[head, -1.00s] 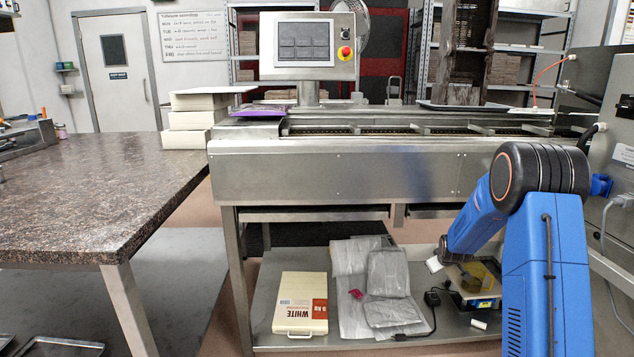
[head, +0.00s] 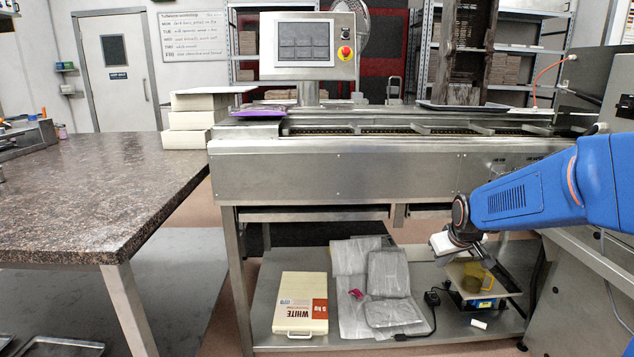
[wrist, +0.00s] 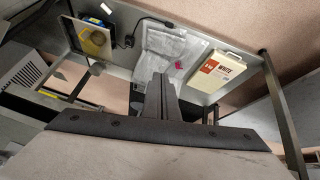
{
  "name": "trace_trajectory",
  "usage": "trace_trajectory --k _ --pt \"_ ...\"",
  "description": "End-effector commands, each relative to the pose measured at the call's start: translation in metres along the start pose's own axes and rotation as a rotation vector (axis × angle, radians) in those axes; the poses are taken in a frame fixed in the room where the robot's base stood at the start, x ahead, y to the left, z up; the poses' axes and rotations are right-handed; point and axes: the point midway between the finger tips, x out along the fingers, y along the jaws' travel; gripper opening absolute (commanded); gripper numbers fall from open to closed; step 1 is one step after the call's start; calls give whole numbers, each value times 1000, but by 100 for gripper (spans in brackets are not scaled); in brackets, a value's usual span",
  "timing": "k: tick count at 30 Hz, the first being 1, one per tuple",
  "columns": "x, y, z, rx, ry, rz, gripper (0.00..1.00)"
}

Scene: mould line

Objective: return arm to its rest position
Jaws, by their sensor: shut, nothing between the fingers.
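My blue arm reaches in from the right in the head view, in front of the machine's right end. My gripper (head: 440,242) hangs just above the right part of the lower shelf, beside a small scale with a yellow cup. In the wrist view my gripper (wrist: 160,82) shows its dark fingers together with nothing between them. The fingers point toward the shelf and are apart from the things on it.
The steel machine (head: 340,170) stands above. A stone-topped table (head: 90,190) is at left.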

Motion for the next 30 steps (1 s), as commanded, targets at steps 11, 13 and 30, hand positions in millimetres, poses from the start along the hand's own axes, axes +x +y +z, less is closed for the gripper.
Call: trace_trajectory --k 11,13,30 --pt "-96 -42 74 69 -40 -31 0" --pt "-110 -49 90 82 -49 -36 0" --pt "-197 -100 231 182 -121 -70 0"
